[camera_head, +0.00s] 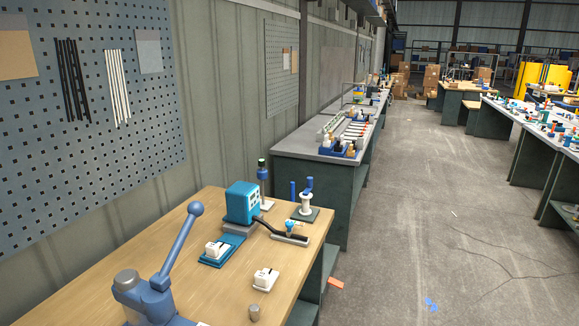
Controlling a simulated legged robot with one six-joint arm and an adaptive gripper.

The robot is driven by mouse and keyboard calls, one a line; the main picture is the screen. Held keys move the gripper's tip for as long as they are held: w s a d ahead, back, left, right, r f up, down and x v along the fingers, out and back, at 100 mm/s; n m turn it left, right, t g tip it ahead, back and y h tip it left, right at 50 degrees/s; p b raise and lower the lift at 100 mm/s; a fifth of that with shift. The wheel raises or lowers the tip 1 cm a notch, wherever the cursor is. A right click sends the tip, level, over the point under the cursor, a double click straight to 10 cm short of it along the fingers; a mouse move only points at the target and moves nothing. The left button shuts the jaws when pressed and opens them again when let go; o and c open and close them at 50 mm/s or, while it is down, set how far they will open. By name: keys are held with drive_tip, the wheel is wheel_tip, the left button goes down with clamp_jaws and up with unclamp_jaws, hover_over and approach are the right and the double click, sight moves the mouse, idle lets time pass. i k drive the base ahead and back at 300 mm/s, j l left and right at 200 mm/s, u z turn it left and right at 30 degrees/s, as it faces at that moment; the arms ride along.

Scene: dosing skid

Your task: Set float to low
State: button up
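No part can be told for sure as the float. A slim upright device (262,180) with a dark, green-topped cap and a blue body stands at the back of the wooden bench, by the wall. A white spool-shaped stand (306,204) with blue parts on top stands on a dark base to its right. A teal box-shaped unit (242,202) sits on a grey base left of them. Any level marks are too small to read. My gripper is not in view.
A blue lever device (178,262) with a ball knob rises at the bench's near left. Two white switch-like boxes (216,249) (265,278), a small grey knob (254,312) and a black-handled tool (285,234) occupy the wooden bench (200,300). Open floor (420,220) lies right.

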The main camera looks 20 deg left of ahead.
sight(262, 175)
drive_tip(key=i+l+u, duration=0.1)
drive_tip(key=i+u, duration=0.2)
drive_tip(key=i, duration=0.2)
drive_tip(key=i+l+u, duration=0.15)
drive_tip(key=i+u, duration=0.15)
drive_tip(key=i, duration=0.15)
drive_tip(key=i+l+u, duration=0.3)
drive_tip(key=i, duration=0.15)
drive_tip(key=i+l+u, duration=0.55)
drive_tip(key=u, duration=0.2)
drive_tip(key=i+l+u, duration=0.2)
drive_tip(key=l+u, duration=0.2)
drive_tip(key=l, duration=0.1)
